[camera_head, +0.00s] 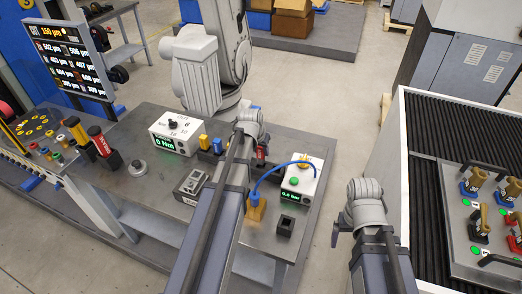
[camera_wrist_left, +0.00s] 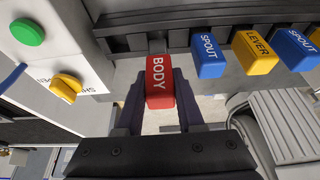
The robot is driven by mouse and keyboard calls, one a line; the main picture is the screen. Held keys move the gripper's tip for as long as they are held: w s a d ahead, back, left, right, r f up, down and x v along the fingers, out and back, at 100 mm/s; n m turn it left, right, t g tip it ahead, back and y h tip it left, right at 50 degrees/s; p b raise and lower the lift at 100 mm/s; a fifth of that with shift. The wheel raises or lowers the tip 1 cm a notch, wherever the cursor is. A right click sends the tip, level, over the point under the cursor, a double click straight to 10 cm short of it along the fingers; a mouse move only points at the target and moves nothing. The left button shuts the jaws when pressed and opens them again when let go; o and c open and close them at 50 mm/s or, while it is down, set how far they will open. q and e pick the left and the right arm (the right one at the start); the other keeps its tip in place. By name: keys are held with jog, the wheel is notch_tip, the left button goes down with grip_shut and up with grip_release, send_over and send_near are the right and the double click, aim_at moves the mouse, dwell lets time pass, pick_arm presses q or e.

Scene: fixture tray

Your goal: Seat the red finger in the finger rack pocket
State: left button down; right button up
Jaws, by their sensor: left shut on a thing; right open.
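The red finger (camera_wrist_left: 160,78), marked BODY, is held between the two dark jaws of my left gripper (camera_wrist_left: 159,98) in the left wrist view. Its far end is against or just in front of the dark finger rack (camera_wrist_left: 135,27); whether it sits in a pocket cannot be told. In the head view the red finger (camera_head: 262,151) shows as a small red patch below my left wrist, beyond the forearm. My right gripper (camera_head: 337,235) is to the right, over the floor past the table's edge; only a dark jaw part shows, open and empty.
Blue SPOUT (camera_wrist_left: 208,56) and yellow LEVER (camera_wrist_left: 254,52) fingers stand along the rack to the right. A white box with a green button (camera_wrist_left: 28,32) and yellow knob is at the left. A blue hose (camera_head: 268,176) arches close to my left forearm.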

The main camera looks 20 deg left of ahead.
aim_at(261, 156)
pick_arm(q)
jog(key=shift+f+b, duration=1.85)
jog(key=shift+c, duration=2.2)
grip_release()
jog(key=shift+r, duration=0.15)
jog(key=p+v, duration=0.7)
jog(key=shift+s+r, duration=0.15)
jog(key=shift+r, duration=0.25)
jog(key=shift+f, duration=0.1)
